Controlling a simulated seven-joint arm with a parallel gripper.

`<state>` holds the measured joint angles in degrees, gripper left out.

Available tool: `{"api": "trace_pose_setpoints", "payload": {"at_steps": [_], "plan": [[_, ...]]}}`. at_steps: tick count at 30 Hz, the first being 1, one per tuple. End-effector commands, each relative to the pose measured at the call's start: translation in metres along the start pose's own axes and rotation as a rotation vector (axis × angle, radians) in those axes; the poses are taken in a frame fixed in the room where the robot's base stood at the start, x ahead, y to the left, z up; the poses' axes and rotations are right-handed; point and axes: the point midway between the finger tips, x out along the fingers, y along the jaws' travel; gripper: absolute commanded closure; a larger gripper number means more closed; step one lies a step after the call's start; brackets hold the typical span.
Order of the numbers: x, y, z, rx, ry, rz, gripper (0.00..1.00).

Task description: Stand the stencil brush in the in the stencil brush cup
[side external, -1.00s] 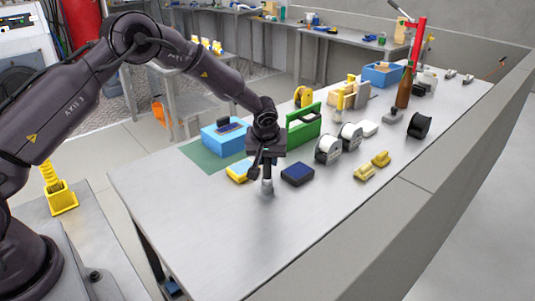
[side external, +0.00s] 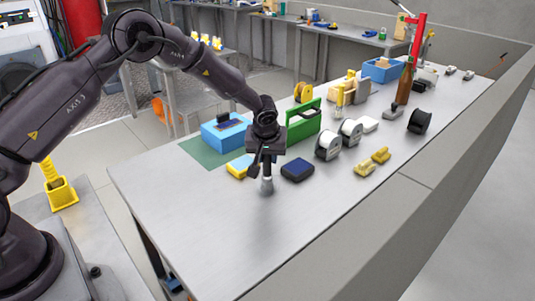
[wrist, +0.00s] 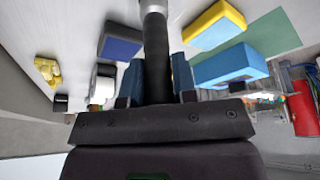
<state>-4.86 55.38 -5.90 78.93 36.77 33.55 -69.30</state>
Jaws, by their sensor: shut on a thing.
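My gripper (side external: 266,172) points down over the near part of the grey bench. It is shut on the stencil brush, which has a dark round handle (wrist: 155,55) and a pale grey end (side external: 267,187). The grey end also shows at the top of the wrist view (wrist: 152,6). The brush hangs about upright with its grey end low near the bench top; I cannot tell whether it touches. I cannot pick out the stencil brush cup for sure among the things on the bench.
Close behind the gripper are a yellow-and-blue block (side external: 239,166), a dark blue pad (side external: 297,170), a blue box (side external: 222,138) and a green holder (side external: 304,127). A brown bottle (side external: 404,88) stands farther back. The near bench is clear.

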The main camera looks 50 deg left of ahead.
Motion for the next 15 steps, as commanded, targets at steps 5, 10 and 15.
{"api": "trace_pose_setpoints", "payload": {"at_steps": [5, 10, 15], "plan": [[0.0006, 0.0, 0.0003, 0.0, 0.0, 0.0, 0.62], [0.0005, 0.0, 0.0004, 0.0, -0.001, 0.0, 0.44], [0.0001, 0.0001, 0.0004, 0.0, -0.001, 0.0, 0.44]]}}
